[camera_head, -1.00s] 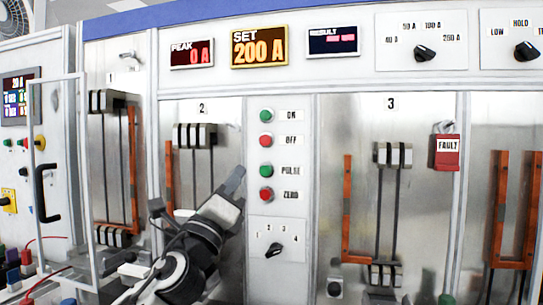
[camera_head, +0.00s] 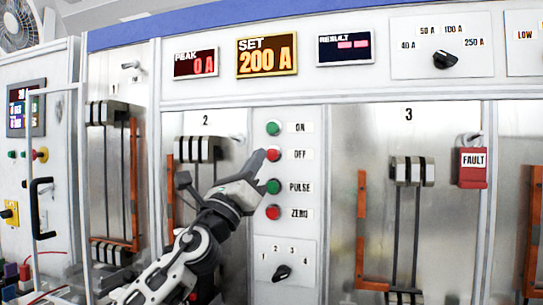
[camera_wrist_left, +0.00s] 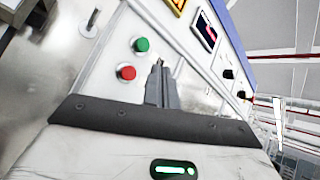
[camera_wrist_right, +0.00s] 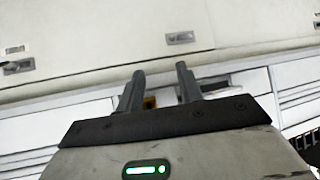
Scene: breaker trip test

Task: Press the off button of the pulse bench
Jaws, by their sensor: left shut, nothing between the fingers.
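The red OFF button (camera_head: 272,155) is on the white button column of the bench, second from the top. My left gripper (camera_head: 257,160) is shut and empty, with its tip just at the left of the OFF button; I cannot tell whether it touches. In the left wrist view the shut fingers (camera_wrist_left: 158,72) point at the panel, beside a green button (camera_wrist_left: 142,45) and a red button (camera_wrist_left: 126,72) whose labels cannot be read. My right gripper (camera_wrist_right: 160,88) is open and empty, out of the head view.
The green ON button (camera_head: 273,128) is above OFF; the green PULSE button (camera_head: 273,186) and red ZERO button (camera_head: 273,212) are below. A selector knob (camera_head: 282,272) sits lower down. The SET display (camera_head: 267,55) reads 200 A. A red FAULT tag (camera_head: 472,167) hangs at the right.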

